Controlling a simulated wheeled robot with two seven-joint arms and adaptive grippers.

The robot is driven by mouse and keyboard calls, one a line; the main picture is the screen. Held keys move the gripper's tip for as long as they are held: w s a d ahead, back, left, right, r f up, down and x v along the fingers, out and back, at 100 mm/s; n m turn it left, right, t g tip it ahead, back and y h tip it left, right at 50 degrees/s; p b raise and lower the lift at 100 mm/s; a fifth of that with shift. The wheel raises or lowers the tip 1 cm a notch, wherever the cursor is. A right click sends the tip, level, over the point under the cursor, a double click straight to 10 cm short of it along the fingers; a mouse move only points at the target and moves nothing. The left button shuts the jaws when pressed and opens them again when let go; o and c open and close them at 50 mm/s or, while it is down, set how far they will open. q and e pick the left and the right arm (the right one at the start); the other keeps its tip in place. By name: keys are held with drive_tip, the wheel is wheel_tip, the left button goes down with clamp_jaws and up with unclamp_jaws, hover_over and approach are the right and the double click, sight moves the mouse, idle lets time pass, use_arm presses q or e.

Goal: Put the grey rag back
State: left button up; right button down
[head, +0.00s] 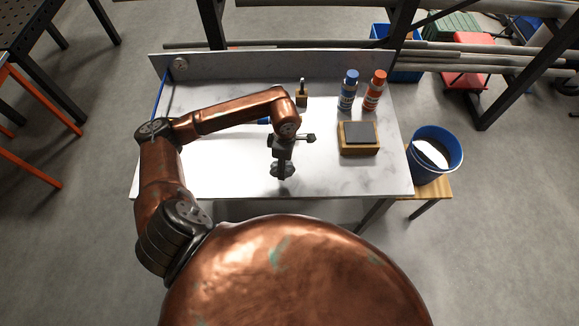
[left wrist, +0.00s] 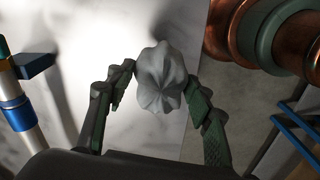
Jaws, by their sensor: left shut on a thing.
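The grey rag (left wrist: 161,78) is a crumpled, pleated bundle in the left wrist view. It sits between the two dark green-padded fingers of my left gripper (left wrist: 160,88), which is shut on it. In the head view my left gripper (head: 283,172) points down over the front middle of the white marbled worktop. The rag is hard to make out from the gripper there. I cannot tell how high the rag is above the worktop. My right gripper is not in view.
A wooden block with a dark grey pad (head: 359,134) lies right of my gripper. A blue bottle (head: 348,92), an orange bottle (head: 374,92) and a small wooden holder (head: 301,98) stand behind. A blue bucket (head: 446,170) is off the right edge. The worktop's front is clear.

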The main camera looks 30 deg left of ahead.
sight(290, 164)
use_arm(q)
drive_tip(key=w+f, duration=0.3)
drive_tip(key=f, duration=0.1)
drive_tip(key=shift+w+d, duration=0.1)
drive_tip(key=shift+d, duration=0.15)
wheel_tip(290, 164, down, 3)
drive_tip(key=shift+f+p, duration=0.1)
drive_tip(key=shift+p, duration=0.75)
drive_tip(key=shift+w+f, duration=0.1)
drive_tip(key=shift+f, duration=0.15)
drive_tip(key=o, duration=1.3)
drive_tip(key=shift+o, duration=0.2)
drive_tip(key=shift+r, duration=0.1)
drive_tip(key=shift+r, duration=0.2)
wheel_tip(290, 164, up, 12)
drive_tip(key=b, duration=0.2)
drive_tip(key=shift+w, duration=0.2)
drive_tip(key=shift+f, duration=0.15)
